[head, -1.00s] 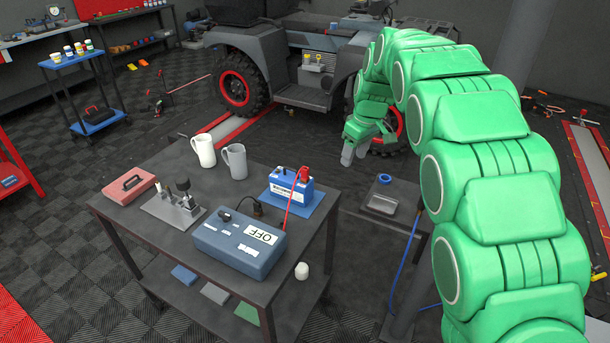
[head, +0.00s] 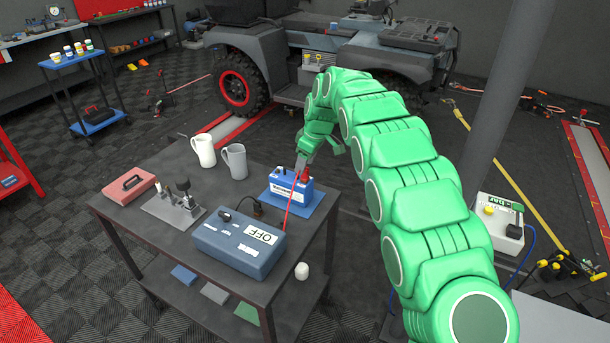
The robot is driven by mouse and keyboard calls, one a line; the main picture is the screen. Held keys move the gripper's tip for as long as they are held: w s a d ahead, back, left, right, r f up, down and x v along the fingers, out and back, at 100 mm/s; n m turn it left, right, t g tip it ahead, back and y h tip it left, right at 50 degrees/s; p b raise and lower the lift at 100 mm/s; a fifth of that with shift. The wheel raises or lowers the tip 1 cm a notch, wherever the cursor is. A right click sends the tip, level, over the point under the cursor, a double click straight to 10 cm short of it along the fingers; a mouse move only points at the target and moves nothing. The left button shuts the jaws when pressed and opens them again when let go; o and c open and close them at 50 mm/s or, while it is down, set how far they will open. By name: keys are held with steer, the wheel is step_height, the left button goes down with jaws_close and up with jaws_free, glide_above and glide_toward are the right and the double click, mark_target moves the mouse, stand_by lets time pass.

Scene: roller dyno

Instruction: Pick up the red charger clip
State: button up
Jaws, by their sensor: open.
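The red charger clip (head: 305,176) stands on the right end of the blue battery (head: 287,187), with a red cable (head: 289,209) running from it down to the blue-grey charger box (head: 239,242) marked OFF. My gripper (head: 301,165) is at the clip, with its fingers pointing down and overlapping the clip's upper part in the head view. The fingers are open. The fingers partly hide the clip, and I cannot tell whether they touch it or straddle it.
The dark table (head: 170,222) also holds two mugs, white (head: 204,150) and grey (head: 235,161), a red box (head: 129,186) and a metal fixture (head: 174,205). A black clip (head: 258,208) lies behind the charger. A vehicle (head: 270,55) stands behind, and a grey post (head: 505,90) at right.

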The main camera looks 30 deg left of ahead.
mark_target(304, 177)
steer(key=shift+w+d+x, duration=0.1)
steer(key=shift+w+x, duration=0.1)
steer(key=shift+x, duration=1.15)
steer(key=shift+w+d+x, duration=0.1)
steer(key=shift+w+x, duration=0.1)
steer(key=shift+x, duration=1.2)
steer(key=shift+c, duration=0.3)
jaws_close()
